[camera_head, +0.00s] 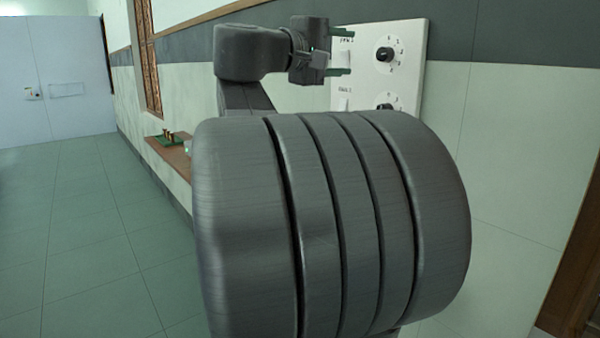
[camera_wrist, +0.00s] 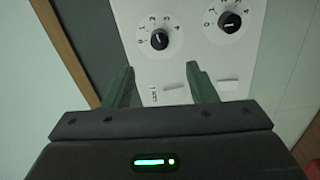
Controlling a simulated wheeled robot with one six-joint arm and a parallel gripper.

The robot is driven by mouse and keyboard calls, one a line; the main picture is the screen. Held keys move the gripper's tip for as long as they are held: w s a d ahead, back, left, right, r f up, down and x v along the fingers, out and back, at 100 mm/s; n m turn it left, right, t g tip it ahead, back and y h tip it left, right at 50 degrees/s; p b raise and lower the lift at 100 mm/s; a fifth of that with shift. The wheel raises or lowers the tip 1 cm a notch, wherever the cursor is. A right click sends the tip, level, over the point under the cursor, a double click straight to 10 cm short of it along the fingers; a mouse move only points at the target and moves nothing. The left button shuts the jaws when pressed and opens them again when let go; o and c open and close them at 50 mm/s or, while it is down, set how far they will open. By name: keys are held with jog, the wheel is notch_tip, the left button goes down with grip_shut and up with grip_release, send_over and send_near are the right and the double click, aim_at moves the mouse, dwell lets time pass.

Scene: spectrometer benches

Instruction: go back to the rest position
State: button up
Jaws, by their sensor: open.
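My gripper (camera_head: 341,71) is raised in front of a white wall panel (camera_head: 408,48) in the head view. Its two green fingers stand apart with nothing between them. In the wrist view my gripper (camera_wrist: 161,86) points at the same panel (camera_wrist: 190,62), with a gap between fingers and panel that I cannot measure. The panel bears a black upper knob (camera_head: 385,54) and a lower knob (camera_head: 384,107), each with a numbered dial. Two knobs also show in the wrist view, one at left (camera_wrist: 159,39) and one at right (camera_wrist: 229,21). My arm hides the panel's lower part.
A wooden shelf (camera_head: 168,152) along the wall holds a green tray (camera_head: 172,140) and small items. Open tiled floor (camera_head: 80,230) lies at left, with a pale door (camera_head: 60,75) beyond. A brown wooden edge (camera_head: 580,270) is at lower right.

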aim_at(382, 54)
jog(key=x, duration=1.1)
jog(key=shift+d+p, duration=0.15)
jog(key=shift+p, duration=0.15)
jog(key=shift+w+r+n+p, duration=0.1)
jog(key=shift+r+n+p, duration=0.1)
jog(key=shift+n+p, duration=0.4)
jog(key=shift+s+a+r+n+p, duration=0.1)
jog(key=shift+s+a+n+p, duration=0.15)
jog(key=shift+n+p, duration=0.6)
jog(key=n+p, duration=0.4)
jog(key=p, duration=0.2)
jog(key=shift+w, duration=0.1)
jog(key=n+p, duration=0.7)
jog(key=p, duration=0.3)
jog(key=shift+p, duration=0.35)
jog(key=n+p, duration=0.1)
jog(key=p, duration=0.1)
jog(key=shift+n+p, duration=0.3)
jog(key=shift+n, duration=0.05)
jog(key=shift+f, duration=0.25)
jog(key=shift+f, duration=0.15)
